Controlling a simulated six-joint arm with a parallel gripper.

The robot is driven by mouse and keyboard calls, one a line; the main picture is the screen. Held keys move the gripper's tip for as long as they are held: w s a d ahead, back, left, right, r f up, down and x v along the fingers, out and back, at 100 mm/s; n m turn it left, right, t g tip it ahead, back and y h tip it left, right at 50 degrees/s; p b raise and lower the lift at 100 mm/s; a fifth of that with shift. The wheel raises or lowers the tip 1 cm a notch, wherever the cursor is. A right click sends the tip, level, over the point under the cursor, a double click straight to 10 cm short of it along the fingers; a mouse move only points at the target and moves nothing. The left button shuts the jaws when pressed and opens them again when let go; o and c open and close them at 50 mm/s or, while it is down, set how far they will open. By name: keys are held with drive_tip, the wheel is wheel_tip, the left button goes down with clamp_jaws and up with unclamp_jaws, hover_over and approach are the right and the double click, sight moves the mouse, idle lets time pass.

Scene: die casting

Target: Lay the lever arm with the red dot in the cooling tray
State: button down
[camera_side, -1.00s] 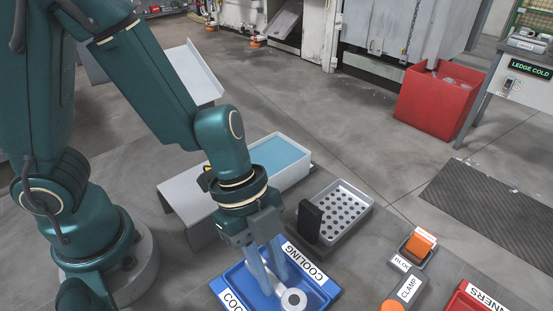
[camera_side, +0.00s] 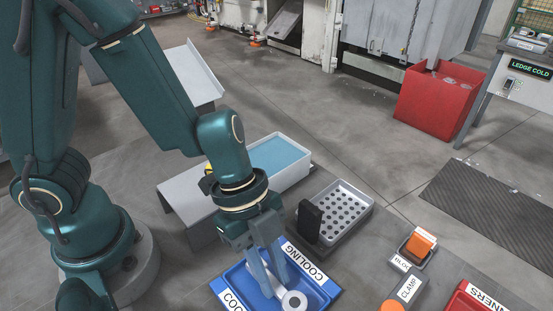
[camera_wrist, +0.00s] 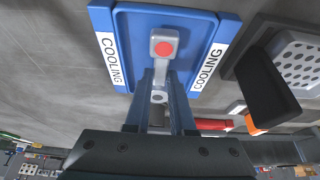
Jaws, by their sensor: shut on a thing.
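The lever arm (camera_wrist: 164,47) is light grey with a red dot on its wide end. It also shows in the side view (camera_side: 294,301), where its round end with a hole sticks out past my fingers. The blue cooling tray (camera_side: 322,290) lies under it, with white COOLING labels on its sides; it fills the top of the wrist view (camera_wrist: 128,40). My gripper (camera_side: 276,292) points down into the tray and is shut on the lever arm's bar. The lever arm is within the tray's outline; I cannot tell whether it touches the tray floor.
A grey perforated tray (camera_side: 366,200) with a black upright block (camera_side: 309,221) stands right behind the cooling tray. A water-filled white tank (camera_side: 302,157) is behind my wrist. An orange block (camera_side: 421,243), a clamp box (camera_side: 408,289) and a red bin (camera_side: 470,300) are at right.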

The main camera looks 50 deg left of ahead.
drive_tip(key=shift+f, duration=0.5)
idle(0.3)
drive_tip(key=c, duration=0.7)
unclamp_jaws()
drive_tip(key=shift+o, duration=0.4)
drive_tip(key=shift+o, duration=1.3)
